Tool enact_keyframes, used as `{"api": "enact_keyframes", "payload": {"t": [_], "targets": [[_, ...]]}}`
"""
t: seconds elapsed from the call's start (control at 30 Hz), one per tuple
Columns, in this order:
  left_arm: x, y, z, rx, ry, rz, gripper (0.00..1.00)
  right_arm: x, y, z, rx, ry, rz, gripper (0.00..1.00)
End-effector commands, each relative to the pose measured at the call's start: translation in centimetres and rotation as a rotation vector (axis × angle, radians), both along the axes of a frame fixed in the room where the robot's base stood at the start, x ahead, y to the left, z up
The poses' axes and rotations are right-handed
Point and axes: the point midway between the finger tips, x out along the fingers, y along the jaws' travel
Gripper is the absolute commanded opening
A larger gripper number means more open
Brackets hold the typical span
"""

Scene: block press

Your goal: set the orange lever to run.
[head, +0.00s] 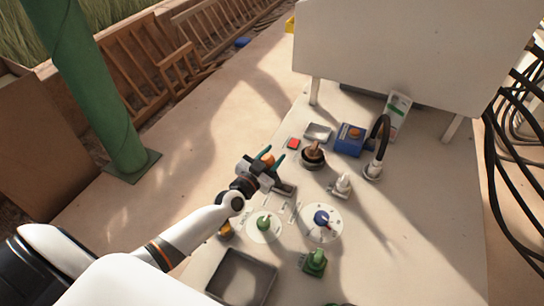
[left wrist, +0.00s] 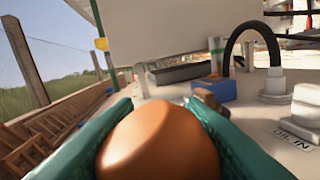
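The orange lever's round knob (head: 267,159) is between the two teal fingers of my left gripper (head: 271,157). In the left wrist view the orange knob (left wrist: 160,145) fills the space between the fingers (left wrist: 160,112), with no gap seen on either side. The gripper looks shut on it. The lever's grey base (head: 285,190) shows just below the gripper, partly covered by it. The lever's shaft is mostly hidden. Small pale labels (head: 294,211) lie near the base, too small to read. My right gripper is not in view.
Close by are a dark round base with a brown knob (head: 313,153), a white valve (head: 342,184), a blue-knobbed dial (head: 322,218), a green-knobbed dial (head: 263,223) and a blue box (head: 349,140). A tray (head: 274,274) lies in front. A green post (head: 95,80) stands left.

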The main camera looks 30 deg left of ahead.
Motion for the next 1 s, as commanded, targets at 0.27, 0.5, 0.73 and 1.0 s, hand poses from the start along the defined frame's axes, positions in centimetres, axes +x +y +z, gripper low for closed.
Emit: {"api": "enact_keyframes", "payload": {"t": [0.27,0.5,0.73,1.0], "targets": [[0.0,-0.1,0.1,0.007,0.001,0.000,0.00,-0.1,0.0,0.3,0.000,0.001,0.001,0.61],[0.0,-1.2,0.9,0.082,0.007,-0.001,0.00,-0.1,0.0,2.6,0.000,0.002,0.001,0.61],[0.2,-3.4,1.6,0.247,0.018,-0.001,0.00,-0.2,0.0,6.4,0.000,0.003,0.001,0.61],[0.3,-6.4,1.2,0.473,0.031,0.000,0.00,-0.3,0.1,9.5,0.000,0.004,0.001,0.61]]}}
